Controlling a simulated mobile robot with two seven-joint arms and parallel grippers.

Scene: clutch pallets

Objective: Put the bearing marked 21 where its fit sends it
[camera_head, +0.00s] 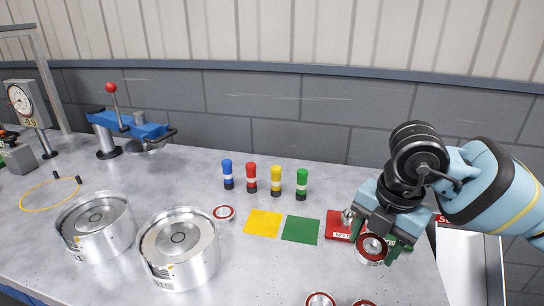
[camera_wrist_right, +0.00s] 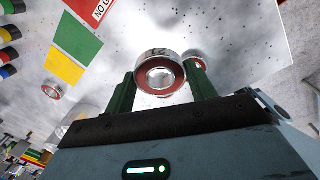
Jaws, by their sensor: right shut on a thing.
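My right gripper (camera_head: 376,238) is shut on a bearing (camera_head: 373,246) with a red face and a metal outer ring. In the right wrist view the bearing (camera_wrist_right: 160,64) sits between the two dark green fingers, and its rim shows a marking that looks like 21. The gripper is beside a red square (camera_head: 337,226) whose label seems to read NO GO. A yellow square (camera_head: 262,222) and a green square (camera_head: 300,229) lie to its left. Two silver round housings (camera_head: 95,226) (camera_head: 180,249) stand at the left. My left gripper is not in view.
Another bearing (camera_head: 223,212) lies near the right housing. Two more (camera_head: 320,300) (camera_head: 363,303) are cut by the bottom edge. Blue, red, yellow and green upright pieces (camera_head: 251,178) stand behind the squares. A blue press (camera_head: 140,128) and dial gauge (camera_head: 21,98) stand back left. A pale box (camera_head: 466,258) is at right.

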